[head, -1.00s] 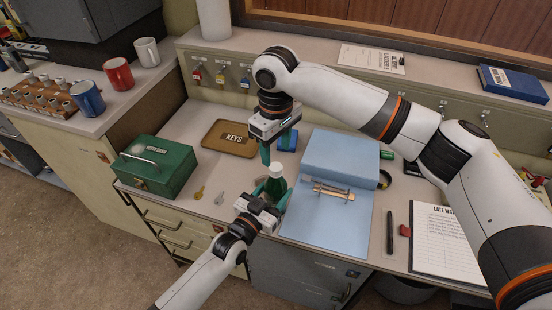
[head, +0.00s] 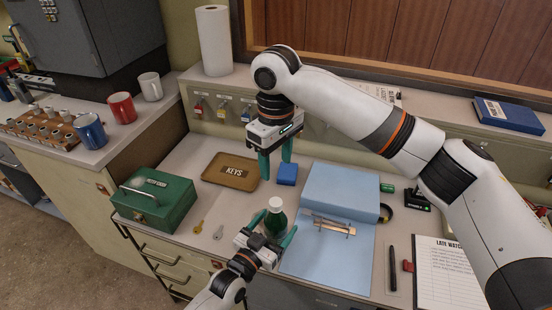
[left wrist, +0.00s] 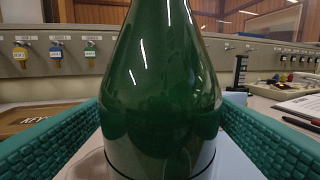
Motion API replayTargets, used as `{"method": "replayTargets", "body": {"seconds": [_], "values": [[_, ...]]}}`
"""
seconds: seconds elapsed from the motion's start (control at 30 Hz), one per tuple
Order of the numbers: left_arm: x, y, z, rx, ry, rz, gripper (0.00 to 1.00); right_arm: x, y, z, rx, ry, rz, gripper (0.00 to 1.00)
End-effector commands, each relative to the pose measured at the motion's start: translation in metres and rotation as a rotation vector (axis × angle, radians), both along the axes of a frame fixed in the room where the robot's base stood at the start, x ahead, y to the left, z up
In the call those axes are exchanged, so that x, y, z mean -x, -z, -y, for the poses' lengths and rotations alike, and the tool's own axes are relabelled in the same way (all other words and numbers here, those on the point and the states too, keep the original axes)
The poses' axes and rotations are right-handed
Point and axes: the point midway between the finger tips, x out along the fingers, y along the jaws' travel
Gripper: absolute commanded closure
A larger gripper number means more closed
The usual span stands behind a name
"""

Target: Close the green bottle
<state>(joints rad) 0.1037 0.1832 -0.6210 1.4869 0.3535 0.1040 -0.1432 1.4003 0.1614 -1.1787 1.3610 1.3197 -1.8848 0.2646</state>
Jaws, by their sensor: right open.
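The green bottle (head: 275,222) stands upright on the desk, left of the blue mat. A white cap (head: 276,202) sits on its top; I cannot tell how tight it is. My left gripper (head: 273,228) has one teal finger on each side of the bottle body and is shut on it. In the left wrist view the bottle (left wrist: 160,95) fills the middle, with both fingers meeting its sides; its top is out of frame. My right gripper (head: 276,165) is open and empty, pointing down above and behind the bottle, clear of the cap.
A blue block (head: 287,174) lies close to the right gripper's fingers. A brown KEYS tray (head: 231,171), a green cash box (head: 153,203) and two loose keys (head: 198,227) lie to the left. A blue folder (head: 342,190) and a clipboard (head: 445,270) lie to the right.

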Motion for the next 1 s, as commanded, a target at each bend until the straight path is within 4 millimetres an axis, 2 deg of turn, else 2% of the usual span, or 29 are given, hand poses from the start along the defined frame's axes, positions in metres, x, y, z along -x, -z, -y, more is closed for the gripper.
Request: {"method": "replayTargets", "body": {"seconds": [0.27,0.37,0.73,1.0], "values": [[0.005,0.001,-0.004,-0.001,0.000,-0.001,0.21,0.000,0.000,0.000,0.000,0.000,0.000,0.47],[0.017,0.001,-0.011,-0.001,0.000,-0.002,0.21,0.000,0.001,0.000,0.000,0.000,0.000,0.47],[0.081,0.002,-0.052,-0.001,0.001,-0.003,0.21,0.000,0.006,0.000,0.000,0.000,0.000,0.47],[0.100,0.000,-0.065,-0.001,0.000,0.001,0.21,0.000,0.007,0.000,0.000,0.000,0.000,0.47]]}}
